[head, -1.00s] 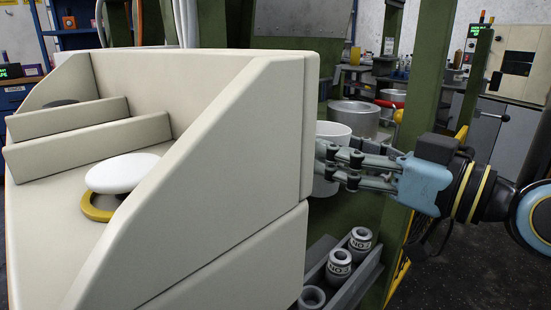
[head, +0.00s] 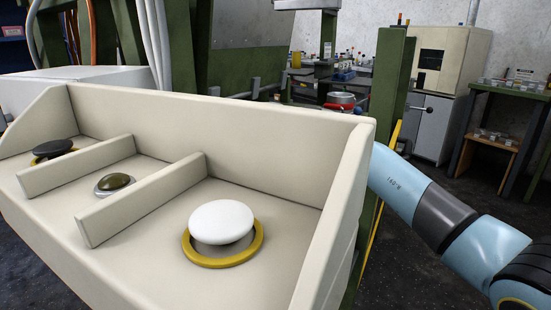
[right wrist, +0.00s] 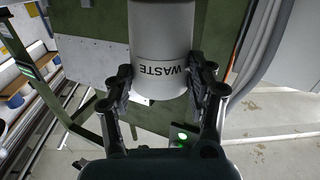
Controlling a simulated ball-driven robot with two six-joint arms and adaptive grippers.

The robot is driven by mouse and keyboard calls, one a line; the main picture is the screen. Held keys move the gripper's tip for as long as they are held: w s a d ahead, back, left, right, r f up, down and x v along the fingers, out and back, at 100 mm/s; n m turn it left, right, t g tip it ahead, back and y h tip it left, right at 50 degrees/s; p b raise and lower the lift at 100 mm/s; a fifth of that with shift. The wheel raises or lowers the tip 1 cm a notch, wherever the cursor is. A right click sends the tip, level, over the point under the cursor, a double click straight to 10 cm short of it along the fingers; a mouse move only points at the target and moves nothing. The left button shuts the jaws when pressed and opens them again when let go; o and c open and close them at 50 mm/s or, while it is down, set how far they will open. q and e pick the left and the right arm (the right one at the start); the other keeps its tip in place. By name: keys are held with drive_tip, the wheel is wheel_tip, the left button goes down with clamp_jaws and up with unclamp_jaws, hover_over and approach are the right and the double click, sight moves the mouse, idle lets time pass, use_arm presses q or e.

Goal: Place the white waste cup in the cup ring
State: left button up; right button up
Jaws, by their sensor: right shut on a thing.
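The white waste cup (right wrist: 160,35), with "WASTE" printed near its end, is held in the right wrist view. My right gripper (right wrist: 170,80) is shut on it, with one finger on each side of its wall. In the head view the cup and this gripper are hidden behind the cream console; only my right arm shows. A yellow ring (head: 224,263) lies in the console's right compartment around the base of a white domed disc. I cannot tell whether it is the cup ring. My left gripper is in neither view.
The cream console (head: 230,115) fills the left and middle of the head view, with raised walls and dividers.

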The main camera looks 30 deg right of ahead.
wheel_tip(320, 180, down, 7)
drive_tip(key=b, duration=0.5)
drive_tip(key=shift+f, duration=0.15)
drive_tip(key=shift+r, duration=0.25)
drive_tip(key=shift+c, duration=0.4)
drive_tip(key=shift+f, duration=0.25)
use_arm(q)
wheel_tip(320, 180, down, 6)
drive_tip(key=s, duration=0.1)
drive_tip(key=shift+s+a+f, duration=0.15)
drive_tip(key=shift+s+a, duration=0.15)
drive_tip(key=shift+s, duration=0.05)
use_arm(e)
drive_tip(key=o, duration=1.1)
